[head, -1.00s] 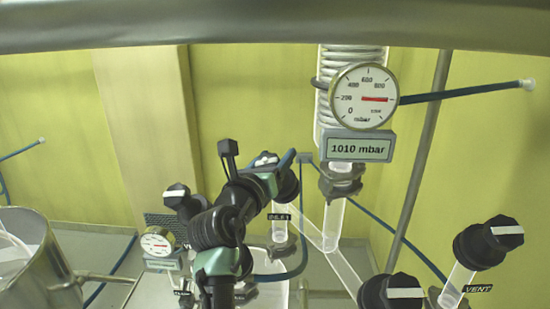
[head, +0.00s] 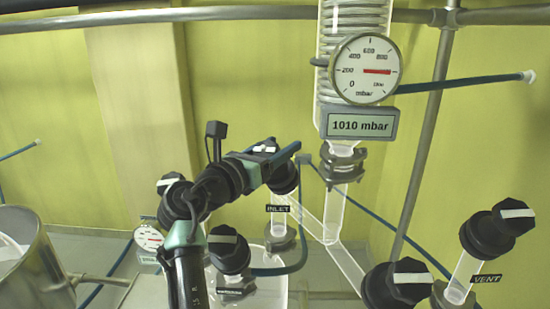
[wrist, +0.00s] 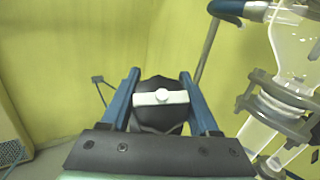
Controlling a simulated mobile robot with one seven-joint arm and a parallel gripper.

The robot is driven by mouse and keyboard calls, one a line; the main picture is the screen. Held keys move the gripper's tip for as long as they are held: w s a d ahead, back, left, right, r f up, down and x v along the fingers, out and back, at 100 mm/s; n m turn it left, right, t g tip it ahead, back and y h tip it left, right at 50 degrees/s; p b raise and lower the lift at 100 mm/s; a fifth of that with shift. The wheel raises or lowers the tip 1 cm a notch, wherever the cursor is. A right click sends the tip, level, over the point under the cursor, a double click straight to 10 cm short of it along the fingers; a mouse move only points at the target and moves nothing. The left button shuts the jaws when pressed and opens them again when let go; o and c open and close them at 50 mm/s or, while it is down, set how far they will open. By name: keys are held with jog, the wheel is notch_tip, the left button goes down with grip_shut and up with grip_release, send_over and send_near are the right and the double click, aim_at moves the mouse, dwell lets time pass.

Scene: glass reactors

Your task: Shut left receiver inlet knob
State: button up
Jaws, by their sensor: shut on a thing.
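The black inlet knob (head: 285,180) sits on a clear glass branch above a small black INLET label (head: 278,208). My gripper (head: 288,158) reaches it from the left in the head view and hides part of it. In the wrist view, the knob (wrist: 160,115) lies between the two blue fingers of my gripper (wrist: 160,92), which is shut on it. The white bar (wrist: 160,97) on the knob's face runs level across the picture, from finger to finger.
A round gauge (head: 366,70) and a display reading 1010 mbar (head: 360,125) hang above right. Other black knobs stand near: one below my gripper (head: 230,252), one at lower right (head: 395,287), and the VENT knob (head: 497,230). A metal vessel (head: 35,270) stands at lower left.

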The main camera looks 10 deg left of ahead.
jog(key=shift+s+d+f+m+g+h+b, duration=0.2)
jog(key=shift+m+g+h, duration=0.3)
jog(key=shift+m+h, duration=0.4)
jog(key=shift+w+d+r+m+g+h+b, duration=0.15)
jog(key=shift+m+g+h+b, duration=0.3)
jog(key=shift+m+h, duration=0.4)
jog(key=shift+s+d+f+m+g+h+b, duration=0.1)
jog(key=shift+s+m+g+h+b, duration=0.1)
jog(key=shift+m+g+h, duration=0.65)
jog(key=shift+m, duration=0.3)
jog(key=o, duration=1.4)
jog(key=shift+t, duration=0.3)
notch_tip(320, 180, up, 10)
jog(key=b, duration=0.3)
